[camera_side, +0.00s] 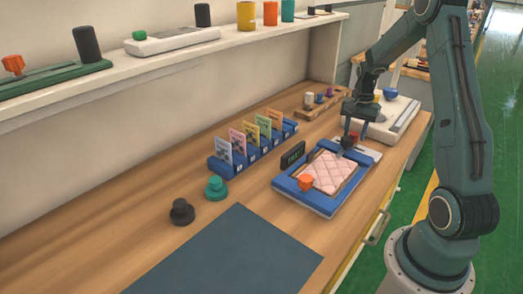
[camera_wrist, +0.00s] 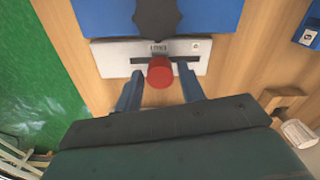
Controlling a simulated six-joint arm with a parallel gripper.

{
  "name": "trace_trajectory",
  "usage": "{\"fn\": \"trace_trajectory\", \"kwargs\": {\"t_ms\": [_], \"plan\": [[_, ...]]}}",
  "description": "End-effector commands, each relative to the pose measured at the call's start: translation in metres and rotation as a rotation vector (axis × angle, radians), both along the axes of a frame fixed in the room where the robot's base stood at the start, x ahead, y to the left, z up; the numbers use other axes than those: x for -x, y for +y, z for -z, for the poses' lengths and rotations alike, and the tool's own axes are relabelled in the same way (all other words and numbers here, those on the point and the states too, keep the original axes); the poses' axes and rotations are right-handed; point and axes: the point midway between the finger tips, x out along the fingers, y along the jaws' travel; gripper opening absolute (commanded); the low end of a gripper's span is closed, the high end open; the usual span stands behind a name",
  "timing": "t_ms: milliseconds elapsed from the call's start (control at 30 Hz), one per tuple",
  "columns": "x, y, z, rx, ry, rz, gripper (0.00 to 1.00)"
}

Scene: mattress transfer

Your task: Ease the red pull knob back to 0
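The red pull knob (camera_wrist: 160,72) stands on a white panel (camera_wrist: 110,57) with a dark slot running left to right in the wrist view. The knob is near the slot's middle. My gripper (camera_wrist: 160,92) is open, with one blue finger on each side of the knob and a visible gap on both sides. In the side view my gripper (camera_side: 359,130) is low over the white panel (camera_side: 369,154), at the far end of the blue tray. The knob is mostly hidden there.
The blue tray (camera_side: 327,209) holds a pink quilted pad (camera_side: 333,172) and an orange knob (camera_side: 306,183). A black sign (camera_side: 293,155) and a blue card rack (camera_side: 222,168) stand left of it. A white device (camera_side: 400,124) lies behind my gripper. The dark mat (camera_side: 228,255) is bare.

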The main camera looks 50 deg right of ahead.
Motion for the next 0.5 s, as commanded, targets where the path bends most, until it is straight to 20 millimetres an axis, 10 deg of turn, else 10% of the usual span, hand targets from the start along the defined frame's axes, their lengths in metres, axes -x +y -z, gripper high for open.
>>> {"fn": "trace_trajectory", "kwargs": {"t_ms": [200, 500], "plan": [[0.0, 0.0, 0.0, 0.0, 0.0, 0.0, 0.0], [-0.012, -0.001, -0.001, 0.002, -0.001, -0.002, 0.0]]}}
